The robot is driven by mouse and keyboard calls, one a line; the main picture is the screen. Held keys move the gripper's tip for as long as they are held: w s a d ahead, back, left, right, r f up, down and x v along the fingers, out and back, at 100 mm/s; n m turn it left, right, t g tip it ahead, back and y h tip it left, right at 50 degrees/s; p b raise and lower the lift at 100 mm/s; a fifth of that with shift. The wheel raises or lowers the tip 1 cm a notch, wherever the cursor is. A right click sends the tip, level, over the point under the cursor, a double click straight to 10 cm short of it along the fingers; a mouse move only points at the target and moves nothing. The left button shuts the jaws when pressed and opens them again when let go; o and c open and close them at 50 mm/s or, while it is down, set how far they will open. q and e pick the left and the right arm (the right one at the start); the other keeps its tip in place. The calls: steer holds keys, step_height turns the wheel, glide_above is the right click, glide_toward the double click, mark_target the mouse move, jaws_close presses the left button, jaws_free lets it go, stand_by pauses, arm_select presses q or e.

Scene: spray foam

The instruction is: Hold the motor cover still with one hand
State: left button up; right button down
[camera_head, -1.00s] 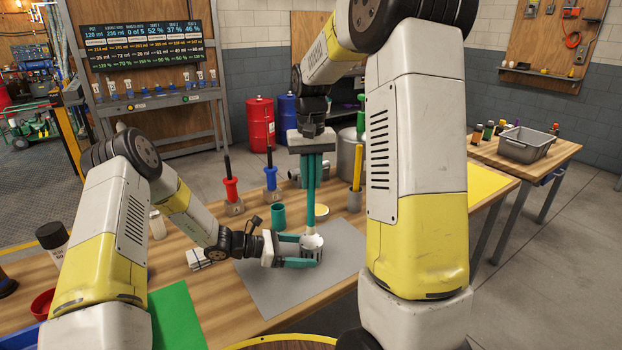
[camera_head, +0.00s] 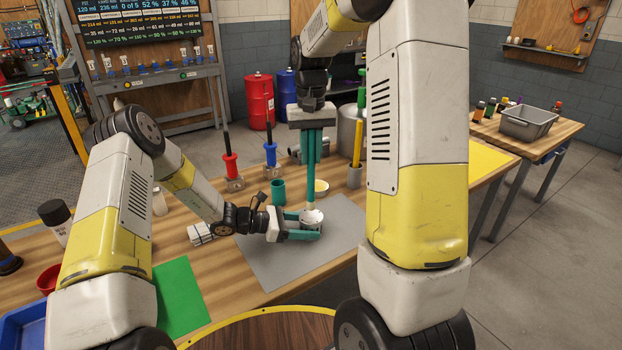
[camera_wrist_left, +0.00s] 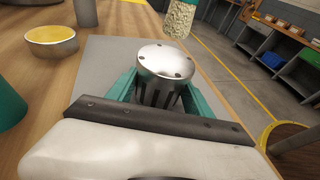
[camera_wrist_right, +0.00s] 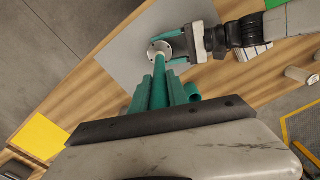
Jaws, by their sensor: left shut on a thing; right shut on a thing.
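The motor cover (camera_head: 313,219) is a silver, slotted cup with small dark holes in its top. It stands upright over the grey mat. My left gripper (camera_head: 302,225) is shut on it, with teal fingers on either side; the cover also shows between them in the left wrist view (camera_wrist_left: 165,62). The tool's speckled end (camera_wrist_left: 180,18) is above the cover in the head view. I cannot tell whether it touches the cover.
The grey mat (camera_head: 275,262) lies on the wooden bench. A teal cup (camera_head: 278,191), a yellow-filled dish (camera_head: 321,187), and red (camera_head: 229,168) and blue (camera_head: 270,155) handled tools stand behind. A green sheet (camera_head: 182,298) lies front left. The mat's right side is clear.

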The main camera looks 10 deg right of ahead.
steer(key=shift+w+d, duration=0.25)
steer(key=shift+w, duration=0.3)
steer(key=shift+f, duration=0.75)
steer(key=shift+f, duration=0.75)
stand_by(0.5)
steer(key=shift+a, duration=0.1)
steer(key=shift+s+a, duration=0.4)
steer(key=shift+a, duration=0.35)
steer(key=shift+s, duration=0.1)
